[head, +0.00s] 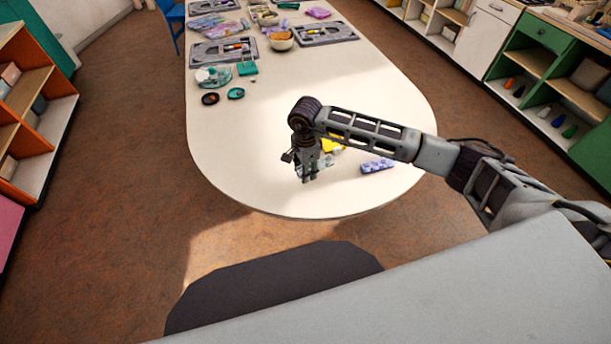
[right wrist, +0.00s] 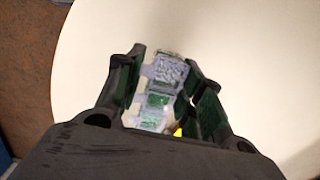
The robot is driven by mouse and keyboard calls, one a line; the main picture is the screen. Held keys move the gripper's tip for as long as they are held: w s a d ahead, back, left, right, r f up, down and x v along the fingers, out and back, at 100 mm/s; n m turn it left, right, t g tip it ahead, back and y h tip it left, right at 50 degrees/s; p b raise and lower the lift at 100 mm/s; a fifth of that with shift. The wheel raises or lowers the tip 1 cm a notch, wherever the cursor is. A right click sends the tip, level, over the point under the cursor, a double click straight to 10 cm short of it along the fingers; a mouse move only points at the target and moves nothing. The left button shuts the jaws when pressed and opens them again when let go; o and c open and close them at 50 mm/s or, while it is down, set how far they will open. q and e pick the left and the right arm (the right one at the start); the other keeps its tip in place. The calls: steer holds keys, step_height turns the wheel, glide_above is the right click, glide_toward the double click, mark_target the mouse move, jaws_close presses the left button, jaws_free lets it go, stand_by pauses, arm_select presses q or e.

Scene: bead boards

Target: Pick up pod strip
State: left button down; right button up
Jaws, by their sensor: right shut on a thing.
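A clear pod strip (right wrist: 160,98) with pale and green compartments lies between the fingers of my right gripper (right wrist: 163,70) in the right wrist view. The fingers are shut on it, one on each side. In the head view my right gripper (head: 307,175) points down over the near end of the table, and part of the strip (head: 326,161) shows beside it. I cannot tell whether the strip still touches the table. My left gripper is not in view.
A yellow item (head: 331,145) lies just behind the gripper, and a purple block-like piece (head: 377,166) lies to its right. Grey trays (head: 224,51), bowls and packets crowd the far end of the white table (head: 235,150). The near left tabletop is clear.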

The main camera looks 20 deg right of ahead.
step_height(320, 180, up, 4)
steer(key=shift+f, duration=0.15)
steer(key=shift+r, duration=0.6)
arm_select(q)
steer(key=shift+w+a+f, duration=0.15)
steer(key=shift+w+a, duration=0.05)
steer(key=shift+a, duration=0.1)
arm_select(e)
steer(key=shift+r, duration=0.15)
